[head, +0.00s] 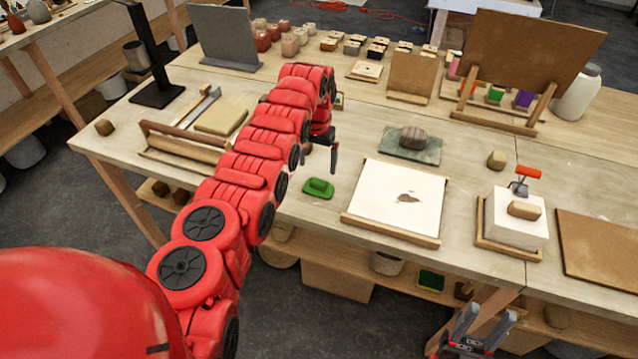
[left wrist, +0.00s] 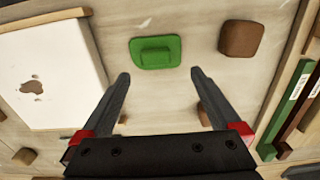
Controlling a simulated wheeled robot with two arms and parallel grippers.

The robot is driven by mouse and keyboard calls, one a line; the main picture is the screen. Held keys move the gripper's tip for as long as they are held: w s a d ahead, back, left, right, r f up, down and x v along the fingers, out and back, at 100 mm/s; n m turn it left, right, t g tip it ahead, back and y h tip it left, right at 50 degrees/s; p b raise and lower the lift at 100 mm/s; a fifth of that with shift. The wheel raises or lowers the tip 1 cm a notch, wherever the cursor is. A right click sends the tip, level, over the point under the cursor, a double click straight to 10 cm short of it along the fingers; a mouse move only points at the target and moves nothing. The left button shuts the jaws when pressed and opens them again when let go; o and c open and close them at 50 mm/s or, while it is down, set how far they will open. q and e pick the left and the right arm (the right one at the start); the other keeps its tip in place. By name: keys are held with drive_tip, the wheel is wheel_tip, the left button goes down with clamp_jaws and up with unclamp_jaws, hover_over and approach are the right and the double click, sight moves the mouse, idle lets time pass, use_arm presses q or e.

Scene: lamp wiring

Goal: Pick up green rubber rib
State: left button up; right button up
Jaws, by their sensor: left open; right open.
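The green rubber rib (head: 318,188) lies flat on the wooden table, left of the white board. In the left wrist view the rib (left wrist: 155,52) shows whole, with a raised ridge on top, just beyond my fingertips and roughly centred between them. My left gripper (head: 320,155) is open and empty above the table near the rib; its open fingers (left wrist: 160,75) show in the left wrist view, apart from the rib. My right gripper (head: 478,330) is open and empty, low in front of the table.
The white board (head: 395,200) in a wooden frame lies right of the rib. In the left wrist view a brown block (left wrist: 240,40) sits close beside the rib. A stone on a green slab (head: 412,145) is behind the board. My left arm hides some table.

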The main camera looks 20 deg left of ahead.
sight(319, 181)
use_arm(q)
drive_tip(key=shift+f, duration=0.3)
drive_tip(key=shift+s+d+f+p, duration=0.15)
drive_tip(key=shift+f+p, duration=0.2)
drive_tip(key=shift+p, duration=0.2)
drive_tip(key=shift+s+d+f+p, duration=0.15)
drive_tip(key=shift+f+p, duration=0.25)
drive_tip(key=shift+f, duration=0.25)
drive_tip(key=shift+s+d+f+p, duration=0.15)
drive_tip(key=shift+f+p, duration=0.2)
drive_tip(key=shift+f, duration=0.25)
drive_tip(key=shift+w+f+b, duration=0.15)
drive_tip(key=shift+f+b, duration=0.25)
drive_tip(key=shift+f, duration=0.3)
drive_tip(key=shift+a+f, duration=0.1)
drive_tip(key=shift+f, duration=0.25)
drive_tip(key=shift+r, duration=0.1)
drive_tip(key=c, duration=1.5)
drive_tip(key=shift+o, duration=0.2)
